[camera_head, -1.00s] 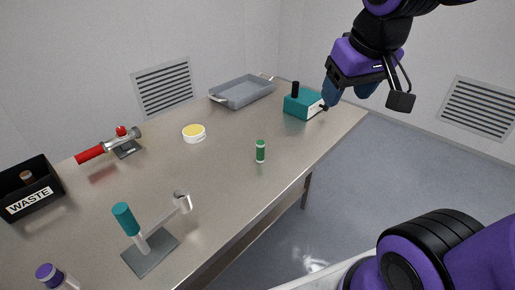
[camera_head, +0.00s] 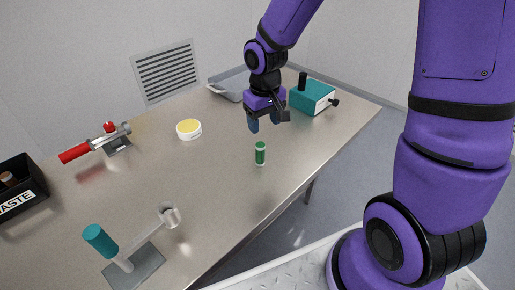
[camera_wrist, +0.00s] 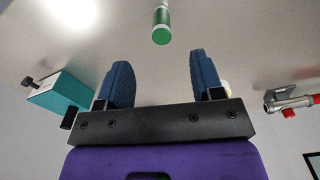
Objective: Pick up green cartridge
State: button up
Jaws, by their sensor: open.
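The green cartridge (camera_head: 260,153) stands upright on the table, a small green cylinder with white ends. In the wrist view the cartridge (camera_wrist: 161,25) shows at the top centre, beyond the fingertips and roughly between their lines. My gripper (camera_head: 264,122) has blue fingers pointing down and hangs above and behind the cartridge, apart from it. In the wrist view my gripper (camera_wrist: 159,72) is open, with nothing between its fingers.
A teal box (camera_head: 311,97) with a black knob stands right of my gripper. A grey tray (camera_head: 232,85) lies behind it. A yellow-topped white tub (camera_head: 189,129), a red-handled device (camera_head: 98,143), a teal-handled stand (camera_head: 133,263) and a black waste bin (camera_head: 22,190) are left. Table around the cartridge is clear.

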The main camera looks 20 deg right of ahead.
aim_at(260, 144)
jog(key=shift+w+a+f, duration=0.2)
jog(key=shift+w+f, duration=0.25)
jog(key=shift+f, duration=0.35)
notch_tip(260, 144, down, 5)
jog(key=shift+w+f, duration=0.1)
jog(key=shift+f, duration=0.1)
jog(key=shift+w+d+f, duration=0.1)
jog(key=shift+w+f, duration=0.1)
jog(key=shift+f, duration=0.7)
jog(key=shift+w+d+f, duration=0.1)
jog(key=shift+w+f, duration=0.1)
jog(key=shift+f, duration=0.65)
jog(key=shift+w+f, duration=0.2)
jog(key=shift+f, duration=0.7)
jog(key=c, duration=1)
jog(key=shift+r, duration=0.1)
